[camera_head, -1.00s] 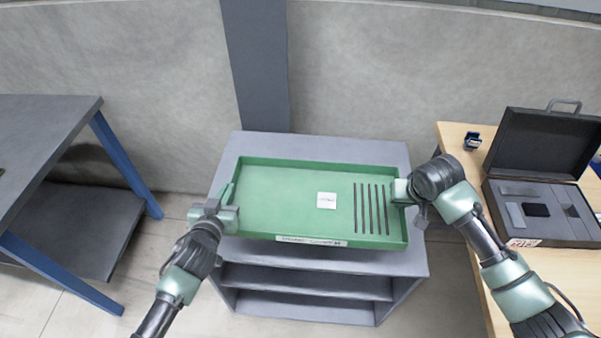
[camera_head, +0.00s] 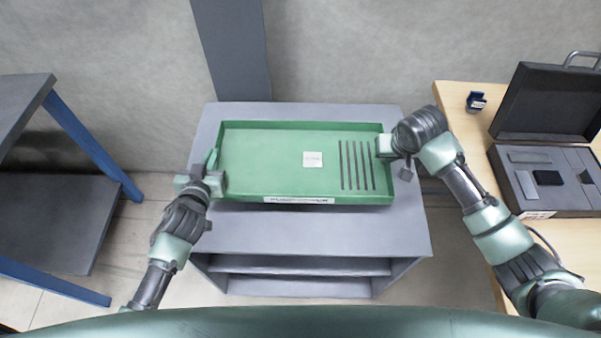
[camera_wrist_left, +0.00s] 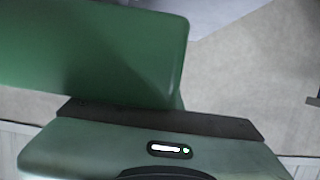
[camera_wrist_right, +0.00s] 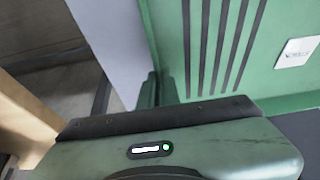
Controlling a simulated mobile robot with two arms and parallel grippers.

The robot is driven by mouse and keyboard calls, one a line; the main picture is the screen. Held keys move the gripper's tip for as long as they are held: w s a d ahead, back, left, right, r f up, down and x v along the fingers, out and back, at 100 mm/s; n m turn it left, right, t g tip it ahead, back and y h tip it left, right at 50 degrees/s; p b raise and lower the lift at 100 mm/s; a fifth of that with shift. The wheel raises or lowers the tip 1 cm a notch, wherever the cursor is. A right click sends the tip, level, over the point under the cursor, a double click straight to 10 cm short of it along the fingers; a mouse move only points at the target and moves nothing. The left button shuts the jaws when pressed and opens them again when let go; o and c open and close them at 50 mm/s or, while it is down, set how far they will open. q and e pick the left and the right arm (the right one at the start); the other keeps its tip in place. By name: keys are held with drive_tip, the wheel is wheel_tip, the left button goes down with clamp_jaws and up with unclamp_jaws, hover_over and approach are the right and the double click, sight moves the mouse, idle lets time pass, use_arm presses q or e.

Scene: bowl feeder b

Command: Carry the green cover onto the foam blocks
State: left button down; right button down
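The green cover (camera_head: 270,165) is a shallow tray shape with a white square label, several dark slots at its right end and a label strip on its front wall. It is over the grey cabinet top; I cannot tell whether it touches it. My left gripper (camera_head: 208,181) is at its left end and appears shut on the side wall, which runs into the gripper in the left wrist view (camera_wrist_left: 178,101). My right gripper (camera_head: 388,148) appears shut on the right wall, also in the right wrist view (camera_wrist_right: 160,98). I cannot identify the foam blocks with certainty.
The grey cabinet (camera_head: 310,232) has bare top in front of the cover. A wooden table (camera_head: 455,108) at the right carries an open black case (camera_head: 508,183) with grey inserts and a small blue item (camera_head: 476,101). A blue-legged grey table (camera_head: 90,150) stands at the left.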

sight(386, 166)
use_arm(q)
drive_tip(key=shift+w, duration=0.1)
use_arm(e)
drive_tip(key=shift+w+f, duration=0.1)
